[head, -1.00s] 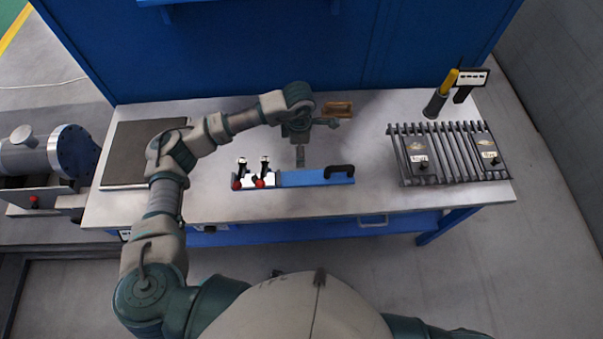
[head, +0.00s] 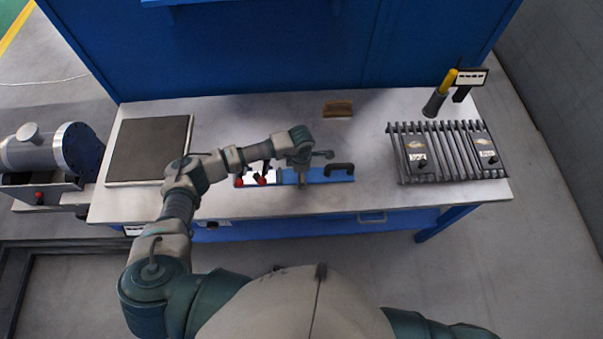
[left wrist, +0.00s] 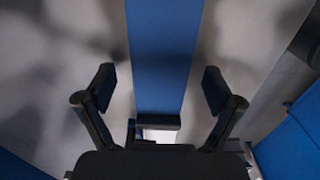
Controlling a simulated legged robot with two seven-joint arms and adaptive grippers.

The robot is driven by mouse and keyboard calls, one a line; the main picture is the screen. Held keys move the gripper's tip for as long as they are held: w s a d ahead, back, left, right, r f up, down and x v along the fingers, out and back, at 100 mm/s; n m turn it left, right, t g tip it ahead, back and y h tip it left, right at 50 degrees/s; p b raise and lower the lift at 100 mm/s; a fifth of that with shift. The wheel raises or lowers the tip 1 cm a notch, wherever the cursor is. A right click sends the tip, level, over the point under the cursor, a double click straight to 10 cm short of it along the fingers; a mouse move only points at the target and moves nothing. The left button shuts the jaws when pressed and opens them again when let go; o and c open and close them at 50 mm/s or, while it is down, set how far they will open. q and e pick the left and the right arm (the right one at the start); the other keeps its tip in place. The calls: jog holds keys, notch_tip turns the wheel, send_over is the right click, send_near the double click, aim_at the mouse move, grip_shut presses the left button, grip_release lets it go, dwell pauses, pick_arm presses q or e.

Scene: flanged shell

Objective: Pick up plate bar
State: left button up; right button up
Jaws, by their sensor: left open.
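The plate bar appears to be the long blue bar (head: 325,176) lying near the front of the workbench, with a black handle (head: 339,169) at its right end and red knobs (head: 262,180) at its left. My left gripper (head: 303,184) is over the bar's middle, pointing down, and hides part of it. In the left wrist view the blue bar (left wrist: 163,60) runs between the two spread, empty fingers (left wrist: 158,88), which show no visible contact with it. My right gripper is out of view.
On the workbench (head: 235,120) are a dark flat plate (head: 150,150) at left, a brown block (head: 338,108) behind the bar, and a ribbed rack (head: 447,150) at right. A dark holder with a yellow-handled tool (head: 447,82) stands at the back right.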

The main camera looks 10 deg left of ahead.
pick_arm(q)
jog(key=shift+d, duration=0.1)
jog(key=c, duration=1.7)
jog(key=shift+w, duration=0.15)
grip_shut()
jog(key=shift+r, duration=0.2)
